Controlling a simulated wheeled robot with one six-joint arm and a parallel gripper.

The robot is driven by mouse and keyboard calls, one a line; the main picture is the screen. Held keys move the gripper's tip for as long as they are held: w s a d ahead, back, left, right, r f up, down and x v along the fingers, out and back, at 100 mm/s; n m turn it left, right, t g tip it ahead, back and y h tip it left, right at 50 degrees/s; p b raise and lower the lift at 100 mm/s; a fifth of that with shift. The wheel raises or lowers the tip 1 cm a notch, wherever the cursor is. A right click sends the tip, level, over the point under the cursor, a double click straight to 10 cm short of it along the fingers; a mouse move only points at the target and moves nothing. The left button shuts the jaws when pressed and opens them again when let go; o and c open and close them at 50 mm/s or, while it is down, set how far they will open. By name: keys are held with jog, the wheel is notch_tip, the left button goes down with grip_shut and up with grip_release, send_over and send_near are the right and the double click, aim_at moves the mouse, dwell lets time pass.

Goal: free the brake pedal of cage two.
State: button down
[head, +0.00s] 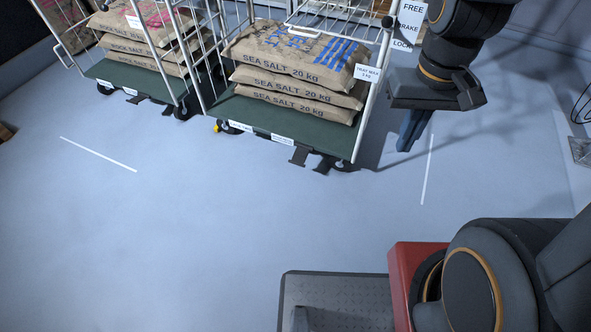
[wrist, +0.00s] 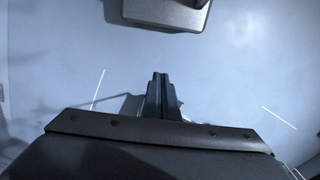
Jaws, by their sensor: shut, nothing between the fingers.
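Two wire roll cages stand at the top of the head view, each with a green deck and stacked salt sacks. The nearer right cage (head: 262,132) has two dark pedals under its front edge, a left one (head: 299,155) and a right one (head: 323,164). The left cage (head: 118,83) also has dark pedals (head: 136,98) below its deck. The deck labels are too small to read, so I cannot tell which cage is two. My gripper (head: 404,145) is shut and empty, pointing down over the floor right of the right cage's pedals. Its closed fingers (wrist: 160,80) show in the wrist view, with no pedal in sight.
A partly hidden sign (head: 405,22) reading FREE, BRAKE, LOCK hangs behind my arm. White lines mark the floor on the left (head: 98,154) and right (head: 427,170). The floor in front of the cages is clear. A metal grate (head: 580,150) stands at the far right.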

aim_at(300, 156)
jog(key=w+a+f+n+t+h+b, duration=0.1)
jog(key=w+f+n+h+b, duration=0.2)
jog(key=w+f+n+b, duration=0.75)
jog(key=w+a+f+n+h+b, duration=0.15)
jog(key=w+f+h+b, duration=0.35)
jog(key=f, duration=1.2)
jog(key=w+a+f+n+t+h+b, duration=0.1)
jog(key=w+f+n+h+b, duration=0.1)
jog(key=w+f+n+b, duration=0.7)
jog(key=w+a+f+n+t+y+b, duration=0.1)
jog(key=w+a+f+n+t+b, duration=0.2)
jog(key=f, duration=0.9)
jog(key=w+a+f+n+t+y+b, duration=0.2)
jog(key=w+a+f+n+t+b, duration=0.1)
jog(key=a+f+b, duration=0.6)
jog(key=w+a+f+n+t+y+b, duration=0.2)
jog(key=a+f, duration=0.9)
jog(key=f, duration=0.6)
jog(key=w+n+t+b, duration=0.1)
jog(key=n+t+b, duration=0.1)
jog(key=t+b, duration=0.1)
jog(key=shift+w+a+f+n+t+b, duration=0.15)
jog(key=shift+w+a+n+t+b, duration=0.2)
jog(key=shift+b, duration=0.35)
jog(key=shift+d, duration=0.15)
jog(key=b+x, duration=0.5)
jog(key=x, duration=0.5)
jog(key=shift+s+r+b, duration=0.1)
jog(key=shift+r+b, duration=0.5)
jog(key=shift+r, duration=1.45)
